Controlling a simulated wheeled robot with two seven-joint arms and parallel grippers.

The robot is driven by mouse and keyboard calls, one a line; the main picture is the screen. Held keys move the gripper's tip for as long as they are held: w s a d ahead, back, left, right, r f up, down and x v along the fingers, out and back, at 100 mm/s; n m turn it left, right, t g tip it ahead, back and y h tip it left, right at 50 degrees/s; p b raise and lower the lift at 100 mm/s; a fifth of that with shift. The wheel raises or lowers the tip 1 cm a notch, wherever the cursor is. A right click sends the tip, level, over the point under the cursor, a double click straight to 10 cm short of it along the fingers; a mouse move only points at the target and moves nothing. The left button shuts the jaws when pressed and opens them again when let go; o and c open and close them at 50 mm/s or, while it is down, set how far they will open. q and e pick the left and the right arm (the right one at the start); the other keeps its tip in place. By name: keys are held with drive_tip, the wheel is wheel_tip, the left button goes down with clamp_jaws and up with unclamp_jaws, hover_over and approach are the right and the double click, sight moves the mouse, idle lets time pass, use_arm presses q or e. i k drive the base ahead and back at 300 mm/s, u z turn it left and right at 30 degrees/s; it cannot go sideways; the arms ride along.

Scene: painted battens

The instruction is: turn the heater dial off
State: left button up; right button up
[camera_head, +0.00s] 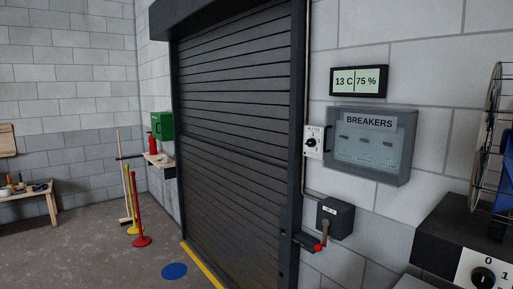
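A small white plate with a black dial (312,143) is on the wall between the roller door and the breaker box, with small lettering on top that looks like "HEATER". Its setting is too small to read. Another black dial (483,278) on a white plate marked 0 and 1 shows at the bottom right, on the front of a dark box (455,233), cut off by the picture's edge. Neither of my grippers is in view.
A breaker box (369,165) and a display (358,81) reading 13 C, 75 % hang on the wall. Below is a dark switch box (335,218) with a red-knobbed lever (317,247). A wire-guarded fan (489,140) stands right. Posts (138,215) stand left; the floor between is mostly clear.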

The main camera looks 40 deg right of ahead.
sight(311, 142)
drive_tip(key=z, duration=0.05)
drive_tip(key=i, duration=2)
drive_tip(key=z, duration=1.15)
drive_tip(key=i, duration=1.25)
drive_tip(key=z, duration=1.25)
